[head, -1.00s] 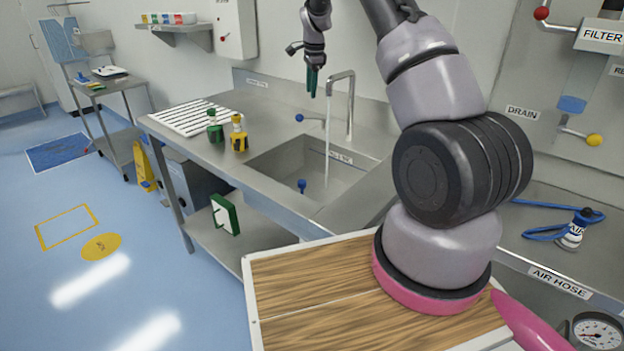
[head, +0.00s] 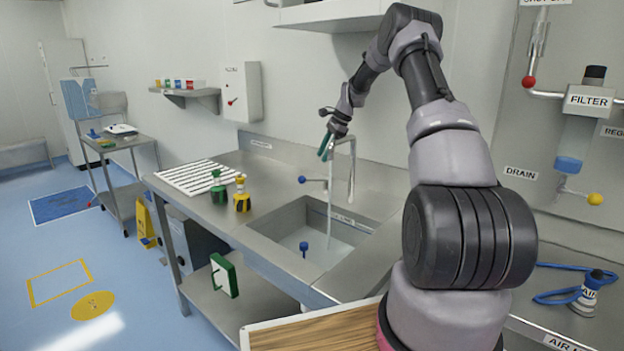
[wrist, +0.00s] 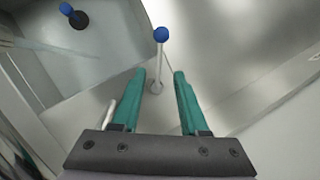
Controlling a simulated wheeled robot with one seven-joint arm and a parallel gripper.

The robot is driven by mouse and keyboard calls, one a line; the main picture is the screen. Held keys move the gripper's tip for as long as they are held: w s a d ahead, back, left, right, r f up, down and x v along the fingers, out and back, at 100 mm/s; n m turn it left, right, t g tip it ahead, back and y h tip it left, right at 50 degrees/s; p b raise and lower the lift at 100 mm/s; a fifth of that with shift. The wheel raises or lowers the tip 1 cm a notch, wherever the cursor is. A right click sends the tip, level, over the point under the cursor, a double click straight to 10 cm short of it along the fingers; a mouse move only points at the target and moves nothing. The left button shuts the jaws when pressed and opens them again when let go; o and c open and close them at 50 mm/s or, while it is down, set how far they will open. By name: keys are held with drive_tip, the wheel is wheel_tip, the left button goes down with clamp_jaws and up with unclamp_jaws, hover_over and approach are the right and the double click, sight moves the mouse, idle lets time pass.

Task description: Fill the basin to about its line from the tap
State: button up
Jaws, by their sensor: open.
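The metal tap (head: 351,165) is running, and a thin stream (head: 329,210) falls into the sunken steel basin (head: 270,219). A blue-topped plug (head: 303,247) stands in the basin and shows at the wrist view's upper left (wrist: 70,10). The bottom looks pale; I cannot make out the water level or fill line. The blue-knobbed tap lever (head: 302,180) is left of the spout. My gripper (head: 325,150), with green fingers, is open and empty above the counter near the spout. In the wrist view the lever's blue knob (wrist: 161,34) appears just beyond my open fingertips (wrist: 160,72).
A green bottle (head: 218,188) and a yellow bottle (head: 241,194) stand on the counter left of the basin, by a white slatted rack (head: 200,176). A wall shelf (head: 190,93) and a grey box (head: 243,92) are behind. The counter between bottles and lever is clear.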

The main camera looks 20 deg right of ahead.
drive_tip(key=x, duration=1)
drive_tip(key=shift+a+f, duration=0.1)
drive_tip(key=shift+f, duration=0.15)
clamp_jaws()
idle(1.0)
